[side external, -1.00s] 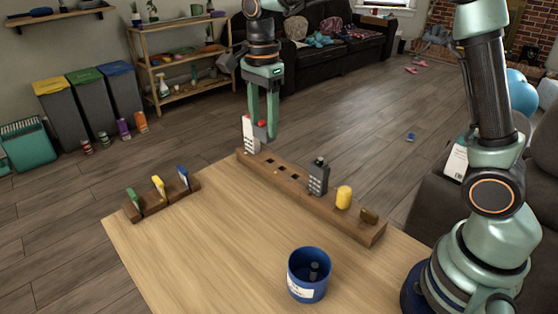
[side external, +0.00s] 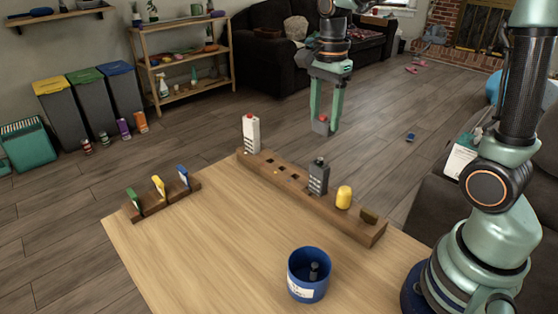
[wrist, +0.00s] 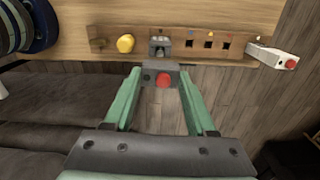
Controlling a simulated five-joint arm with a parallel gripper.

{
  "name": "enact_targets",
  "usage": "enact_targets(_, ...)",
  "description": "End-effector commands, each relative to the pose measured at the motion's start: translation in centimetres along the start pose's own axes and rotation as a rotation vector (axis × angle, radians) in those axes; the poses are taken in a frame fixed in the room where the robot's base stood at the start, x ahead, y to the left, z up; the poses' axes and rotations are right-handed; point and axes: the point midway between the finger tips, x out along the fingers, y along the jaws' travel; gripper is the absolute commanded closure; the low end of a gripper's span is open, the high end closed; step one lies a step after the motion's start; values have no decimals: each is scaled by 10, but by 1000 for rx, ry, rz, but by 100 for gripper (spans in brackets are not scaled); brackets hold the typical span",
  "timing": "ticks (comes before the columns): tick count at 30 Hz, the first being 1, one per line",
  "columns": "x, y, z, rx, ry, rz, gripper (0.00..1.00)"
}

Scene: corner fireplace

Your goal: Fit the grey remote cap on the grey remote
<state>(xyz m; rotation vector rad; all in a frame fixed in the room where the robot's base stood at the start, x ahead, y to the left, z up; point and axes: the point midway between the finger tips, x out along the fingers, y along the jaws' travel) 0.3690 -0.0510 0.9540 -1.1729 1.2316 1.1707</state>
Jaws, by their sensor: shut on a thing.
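My gripper (side external: 323,128) is shut on the grey remote cap (side external: 320,126), a small grey block with a red round spot. It hangs in the air behind the wooden rack, above and apart from the grey remote. In the wrist view the cap (wrist: 149,77) sits between the green fingertips, with the red spot facing the camera. The grey remote (side external: 318,178) stands upright in the rack with a dark knob on top. In the wrist view the grey remote (wrist: 160,46) shows just beyond the cap.
The wooden rack (side external: 285,184) also holds a white remote with a red top (side external: 250,134), a yellow piece (side external: 344,197) and empty square holes. A blue cup (side external: 309,276) with a dark piece inside and a smaller rack (side external: 153,206) stand on the table (side external: 220,250).

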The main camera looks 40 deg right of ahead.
Motion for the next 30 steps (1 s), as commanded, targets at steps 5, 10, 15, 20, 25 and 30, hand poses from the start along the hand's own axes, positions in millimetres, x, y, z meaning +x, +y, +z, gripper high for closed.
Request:
enact_targets(5, 14, 1, 0, 0, 0, 3, 88)
enact_targets(10, 29, 1, 0, 0, 0, 4, 88)
enact_targets(15, 44, 1, 0, 0, 0, 4, 88)
enact_targets(20, 54, 0, 0, 0, 0, 3, 88)
enact_targets(25, 59, 0, 0, 0, 0, 2, 88)
enact_targets(30, 61, 0, 0, 0, 0, 2, 88)
